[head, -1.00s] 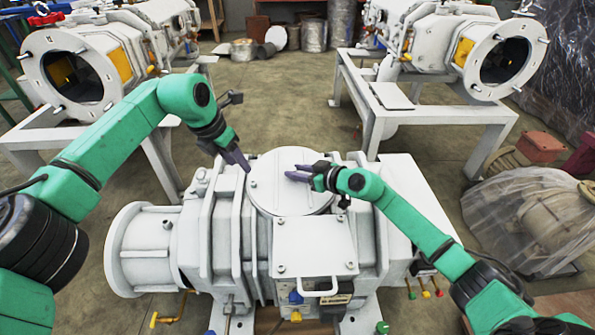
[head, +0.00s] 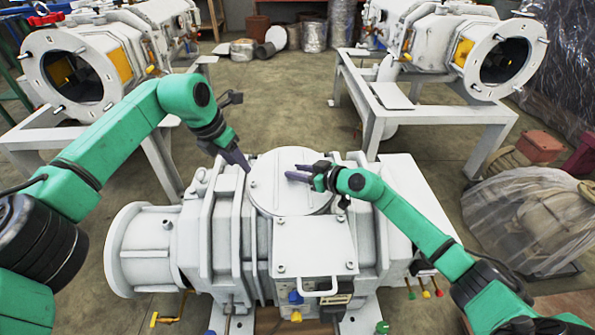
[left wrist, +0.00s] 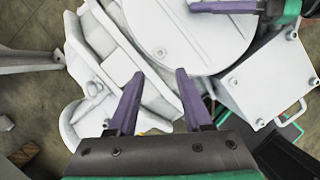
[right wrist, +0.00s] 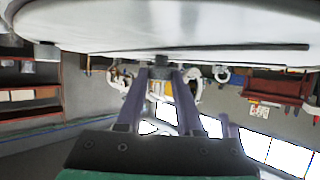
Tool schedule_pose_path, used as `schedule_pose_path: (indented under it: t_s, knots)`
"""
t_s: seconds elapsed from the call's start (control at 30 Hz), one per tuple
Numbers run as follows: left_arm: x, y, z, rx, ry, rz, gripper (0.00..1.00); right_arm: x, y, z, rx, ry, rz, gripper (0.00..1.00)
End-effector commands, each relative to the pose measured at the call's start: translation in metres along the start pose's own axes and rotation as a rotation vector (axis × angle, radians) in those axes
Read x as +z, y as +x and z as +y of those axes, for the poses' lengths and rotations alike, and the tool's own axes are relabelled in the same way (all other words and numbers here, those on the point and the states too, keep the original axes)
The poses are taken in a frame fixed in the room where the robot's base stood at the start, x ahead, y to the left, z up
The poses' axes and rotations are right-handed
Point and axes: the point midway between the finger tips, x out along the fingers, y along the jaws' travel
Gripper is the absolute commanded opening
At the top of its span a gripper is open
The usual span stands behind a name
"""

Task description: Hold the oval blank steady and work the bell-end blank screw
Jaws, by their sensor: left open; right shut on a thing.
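The oval blank (head: 290,197) is a white round-looking lid on top of the white pump body. My left gripper (head: 247,168) is open and empty at the lid's far left edge, its tips pointing down. In the left wrist view its fingers (left wrist: 160,75) stand apart over the white body, near a small screw (left wrist: 160,51) on the lid. My right gripper (head: 291,172) is at the lid's far side, its fingers nearly level. In the right wrist view they close on a small dark piece (right wrist: 162,66) below the lid's white surface; I cannot tell whether it is the bell-end blank screw.
A square cover plate (head: 315,245) with a handle sits in front of the lid. A flanged cylinder (head: 135,250) forms the pump's left end. Two similar pumps on white stands are behind, and a wrapped item (head: 530,220) is at right. Floor between the stands is clear.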

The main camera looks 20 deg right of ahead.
Motion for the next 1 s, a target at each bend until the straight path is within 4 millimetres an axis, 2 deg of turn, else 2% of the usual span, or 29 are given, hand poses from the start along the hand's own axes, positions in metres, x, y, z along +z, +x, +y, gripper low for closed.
schedule_pose_path:
  t_s: [0.27,0.37,0.47,0.5,0.6,0.7,0.77,0.87,1.0]
  knots:
    - [0.002,0.003,-0.003,-0.011,-0.009,-0.017,0.53,-0.001,0.0,0.001,0.001,0.0,0.001,0.0]
    - [0.013,0.015,-0.023,-0.084,-0.073,-0.111,0.53,-0.001,0.0,0.001,0.001,0.0,0.002,0.0]
    - [0.034,0.026,-0.062,-0.255,-0.245,-0.291,0.53,-0.001,0.0,0.001,0.001,0.0,0.002,0.0]
    - [0.043,0.026,-0.081,-0.353,-0.351,-0.37,0.53,-0.001,0.0,0.001,0.001,0.0,0.002,0.0]
    - [0.059,0.01,-0.115,-0.625,-0.688,-0.539,0.53,-0.001,0.0,0.0,0.001,0.0,0.002,0.0]
    - [0.063,-0.014,-0.124,-0.9,-1.091,-0.639,0.53,-0.001,0.0,0.0,0.001,0.0,0.002,0.0]
    - [0.058,-0.024,-0.118,-1.053,-1.359,-0.666,0.53,-0.001,0.0,0.0,0.001,0.0,0.002,0.0]
    - [0.034,-0.031,-0.097,-1.27,-1.839,-0.662,0.53,-0.001,0.0,0.0,0.001,0.0,0.002,0.0]
    - [-0.025,-0.011,-0.068,-1.423,-2.515,-0.595,0.53,-0.001,0.0,0.0,0.001,0.0,0.002,0.0]
